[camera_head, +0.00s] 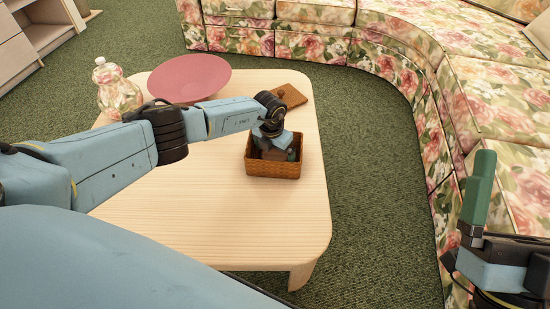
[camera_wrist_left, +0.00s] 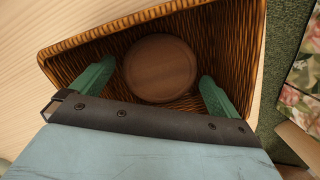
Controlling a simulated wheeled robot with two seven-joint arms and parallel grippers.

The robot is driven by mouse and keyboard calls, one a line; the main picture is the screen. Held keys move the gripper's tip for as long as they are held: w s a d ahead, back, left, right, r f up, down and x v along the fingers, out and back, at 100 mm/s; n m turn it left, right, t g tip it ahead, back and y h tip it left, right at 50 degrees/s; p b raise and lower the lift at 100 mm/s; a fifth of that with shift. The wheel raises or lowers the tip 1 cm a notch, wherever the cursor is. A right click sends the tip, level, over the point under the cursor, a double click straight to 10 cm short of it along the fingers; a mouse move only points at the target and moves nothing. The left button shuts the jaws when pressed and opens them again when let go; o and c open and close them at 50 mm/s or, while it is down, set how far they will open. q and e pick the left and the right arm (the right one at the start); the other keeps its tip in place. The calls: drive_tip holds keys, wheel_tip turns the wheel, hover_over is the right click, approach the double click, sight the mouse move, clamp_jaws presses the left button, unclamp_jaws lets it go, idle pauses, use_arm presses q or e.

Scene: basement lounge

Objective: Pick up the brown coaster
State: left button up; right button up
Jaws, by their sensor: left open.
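The brown coaster (camera_wrist_left: 160,65) is a round, flat wooden disc lying inside a brown woven basket (camera_wrist_left: 250,50). In the head view the basket (camera_head: 272,170) stands on the light wooden table, and the coaster is hidden there by my gripper and the basket wall. My left gripper (camera_head: 278,150) reaches down into the basket. In the left wrist view its two green fingers (camera_wrist_left: 156,75) are spread wide, one on each side of the coaster, with nothing held between them. My right gripper (camera_head: 482,195) is at the right edge, away from the table, with only one green finger clearly showing.
A floral sofa (camera_head: 420,90) curves around the back and right. The table's front is clear.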

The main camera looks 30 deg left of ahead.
use_arm(q)
drive_tip(key=c, duration=0.9)
